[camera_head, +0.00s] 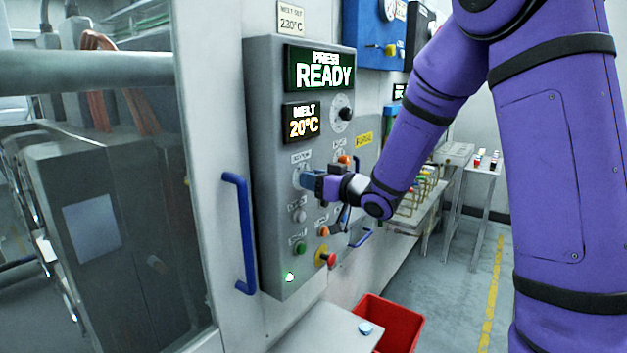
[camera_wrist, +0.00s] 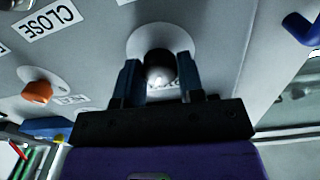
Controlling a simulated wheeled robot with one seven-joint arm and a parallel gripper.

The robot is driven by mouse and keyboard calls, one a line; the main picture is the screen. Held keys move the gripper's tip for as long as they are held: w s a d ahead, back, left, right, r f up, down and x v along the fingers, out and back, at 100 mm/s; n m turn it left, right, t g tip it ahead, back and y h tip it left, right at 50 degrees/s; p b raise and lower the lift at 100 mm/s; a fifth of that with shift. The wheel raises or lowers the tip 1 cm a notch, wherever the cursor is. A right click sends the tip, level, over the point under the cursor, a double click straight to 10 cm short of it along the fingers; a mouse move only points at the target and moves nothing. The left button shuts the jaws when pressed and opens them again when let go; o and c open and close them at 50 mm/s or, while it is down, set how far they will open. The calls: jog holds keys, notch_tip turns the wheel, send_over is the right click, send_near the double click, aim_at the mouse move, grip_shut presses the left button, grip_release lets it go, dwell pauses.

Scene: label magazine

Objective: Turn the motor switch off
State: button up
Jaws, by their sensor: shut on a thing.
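The grey control panel (camera_head: 263,120) stands upright on the machine and carries several knobs and buttons. My gripper (camera_head: 306,181) is at the panel's middle left, below a small white label (camera_head: 301,157) too blurred to read surely. In the wrist view, my gripper (camera_wrist: 159,82) has its two blue fingers on either side of a dark round switch knob (camera_wrist: 160,62) on a pale round plate (camera_wrist: 180,36). It is shut on that knob. Most of the knob is hidden by the gripper in the head view, and its setting cannot be told.
Displays read READY (camera_head: 325,75) and MELT 20°C (camera_head: 301,122). An orange button (camera_head: 344,159) is close by; it shows in the wrist view (camera_wrist: 37,92). A red button (camera_head: 328,260) is lower. A blue handle (camera_head: 241,233) stands left. A red bin (camera_head: 399,325) is below.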

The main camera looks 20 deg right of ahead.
jog(key=n, duration=1.4)
jog(key=shift+y, duration=0.4)
dwell(0.4)
jog(key=o, duration=0.9)
jog(key=v, duration=1)
jog(key=shift+s+d, duration=0.2)
jog(key=shift+s, duration=0.15)
